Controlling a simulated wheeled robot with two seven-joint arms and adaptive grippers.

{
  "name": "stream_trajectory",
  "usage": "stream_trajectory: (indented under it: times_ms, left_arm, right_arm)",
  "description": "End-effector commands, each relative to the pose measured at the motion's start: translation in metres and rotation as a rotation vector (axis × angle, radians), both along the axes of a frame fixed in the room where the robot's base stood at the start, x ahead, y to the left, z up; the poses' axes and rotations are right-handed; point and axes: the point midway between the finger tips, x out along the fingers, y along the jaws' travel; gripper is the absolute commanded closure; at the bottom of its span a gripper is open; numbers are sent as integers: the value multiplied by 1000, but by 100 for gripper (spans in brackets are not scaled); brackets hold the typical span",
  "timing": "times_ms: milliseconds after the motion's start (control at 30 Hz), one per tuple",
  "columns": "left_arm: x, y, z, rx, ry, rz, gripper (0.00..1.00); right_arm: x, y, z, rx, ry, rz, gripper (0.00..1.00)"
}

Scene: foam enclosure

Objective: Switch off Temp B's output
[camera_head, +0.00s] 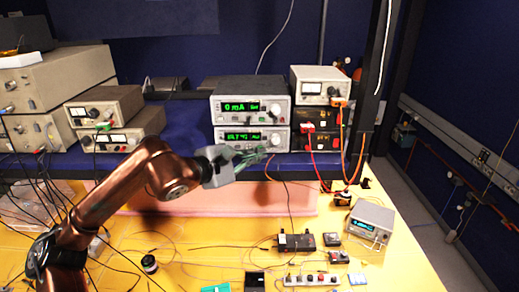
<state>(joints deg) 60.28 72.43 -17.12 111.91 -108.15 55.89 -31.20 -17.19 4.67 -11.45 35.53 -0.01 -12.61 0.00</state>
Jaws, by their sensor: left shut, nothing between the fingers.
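Two grey instruments with green displays are stacked on the blue shelf. The upper instrument (250,100) reads "0 mA" with a smaller word beside it. The lower instrument (222,137) shows a reading that looks like a temperature in °C, but it is too blurred to be sure. No label reading Temp B can be made out. My left gripper (262,154) is shut and empty, with its fingertips at the lower front of the lower instrument. I cannot tell whether they touch it. The gripper covers part of that front panel. My right gripper is not in view.
Older meters (104,108) stand left on the shelf. A meter unit (318,86) with red leads stands right of the stack. A small instrument with a display (370,224) sits on the yellow table (200,270), among cables and a power strip (312,280).

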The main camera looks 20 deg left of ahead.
Motion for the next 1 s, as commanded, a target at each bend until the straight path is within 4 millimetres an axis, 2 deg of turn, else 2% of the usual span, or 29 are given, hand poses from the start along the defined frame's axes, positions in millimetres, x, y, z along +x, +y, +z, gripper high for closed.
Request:
stream_trajectory:
  times_ms: [200, 467, 1000]
  left_arm:
    - [-21, -6, -3, 2, -3, -1, 100]
    - [-41, -12, -2, 1, -1, -1, 100]
    - [-43, -13, -1, 0, 0, 0, 100]
  right_arm:
    - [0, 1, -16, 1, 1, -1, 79]
    - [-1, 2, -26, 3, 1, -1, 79]
    - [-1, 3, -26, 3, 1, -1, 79]
